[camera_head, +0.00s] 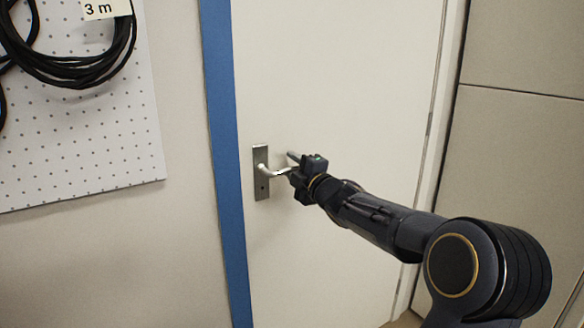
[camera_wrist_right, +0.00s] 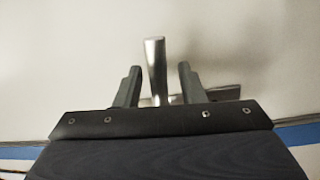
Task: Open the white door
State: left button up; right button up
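The white door (camera_head: 335,75) fills the middle of the head view and looks shut in its frame. Its silver lever handle (camera_head: 272,171) sits on an upright metal plate (camera_head: 261,186) near the door's left edge. My right gripper (camera_head: 293,168) is at the lever, reaching in from the right. In the right wrist view the lever (camera_wrist_right: 154,70) stands between the two spread fingers of the gripper (camera_wrist_right: 158,82), with visible gaps on both sides. Part of the lever is hidden behind the gripper in the head view. My left gripper is not in view.
A blue strip (camera_head: 218,120) runs down the wall along the door's left edge. A white pegboard (camera_head: 85,140) with coiled black cables (camera_head: 75,70) hangs further left. Grey panels (camera_head: 520,150) stand right of the door frame.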

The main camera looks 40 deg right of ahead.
aim_at(288, 183)
jog(key=shift+w, duration=0.25)
grip_shut()
jog(key=shift+f, duration=0.15)
jog(key=shift+a+f+m+h+b, duration=0.3)
jog(key=shift+f+m, duration=0.35)
jog(key=shift+m, duration=0.7)
jog(key=shift+a+f+m+y+b, duration=0.1)
jog(key=shift+f+m+b, duration=0.25)
jog(key=shift+f+m, duration=0.65)
jog(key=shift+a+f+m+h+b, duration=0.2)
jog(key=shift+f+m+b, duration=0.15)
jog(key=shift+m, duration=1.3)
